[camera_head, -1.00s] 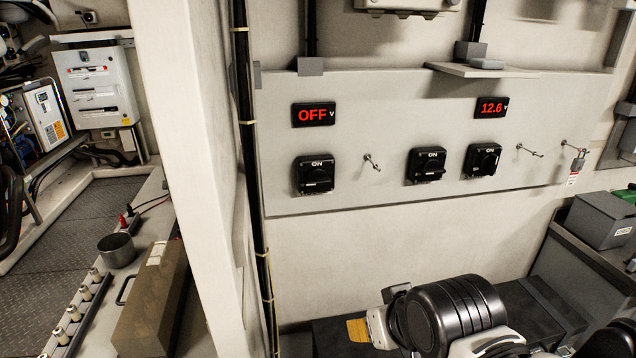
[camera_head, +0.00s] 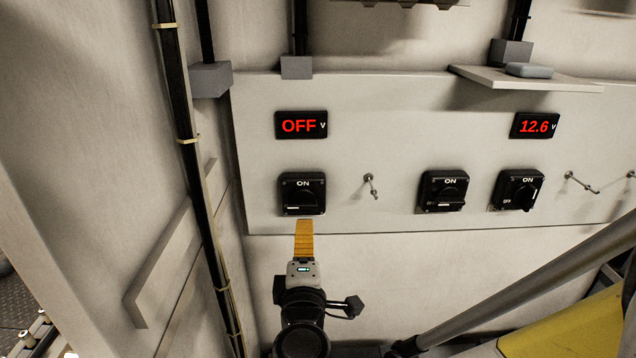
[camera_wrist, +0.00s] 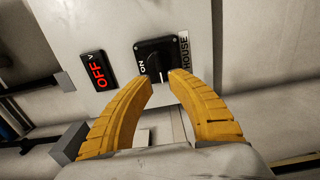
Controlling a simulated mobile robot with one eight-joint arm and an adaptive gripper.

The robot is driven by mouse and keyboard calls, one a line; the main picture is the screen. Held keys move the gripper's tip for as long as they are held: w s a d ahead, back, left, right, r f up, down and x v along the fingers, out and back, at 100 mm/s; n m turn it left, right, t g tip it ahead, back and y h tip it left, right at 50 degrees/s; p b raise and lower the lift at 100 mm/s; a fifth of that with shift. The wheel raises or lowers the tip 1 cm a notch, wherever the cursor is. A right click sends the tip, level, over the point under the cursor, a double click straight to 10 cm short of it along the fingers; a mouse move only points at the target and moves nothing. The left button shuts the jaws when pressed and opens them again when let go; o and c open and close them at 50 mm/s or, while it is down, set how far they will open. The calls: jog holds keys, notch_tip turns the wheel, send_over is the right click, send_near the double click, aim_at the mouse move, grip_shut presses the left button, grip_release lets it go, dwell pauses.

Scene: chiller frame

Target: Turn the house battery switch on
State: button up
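The house battery switch is a black rotary switch (camera_head: 303,193) at the left of the panel, below a red "OFF" display (camera_head: 301,125). In the wrist view, the switch (camera_wrist: 158,57) has a "HOUSE" label beside it. Its white pointer line lies level toward the left in the head view, away from the "ON" mark at the top. My gripper (camera_head: 304,221) has yellow fingers and is just below the switch in the picture. In the wrist view, the gripper (camera_wrist: 161,79) is open with a narrow gap between its tips, empty, at the switch's near edge. Contact is unclear.
Two similar switches sit to the right, one (camera_head: 443,190) in the middle and one (camera_head: 517,189) with its pointer upright. A small toggle (camera_head: 371,186) is nearby. A "12.6" display (camera_head: 535,125) is at right. A shelf (camera_head: 525,78) juts out above. A black conduit (camera_head: 190,140) runs down the left.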

aim_at(303, 208)
jog(key=w+b, duration=0.2)
jog(key=w, duration=0.8)
jog(key=shift+w, duration=0.3)
grip_shut()
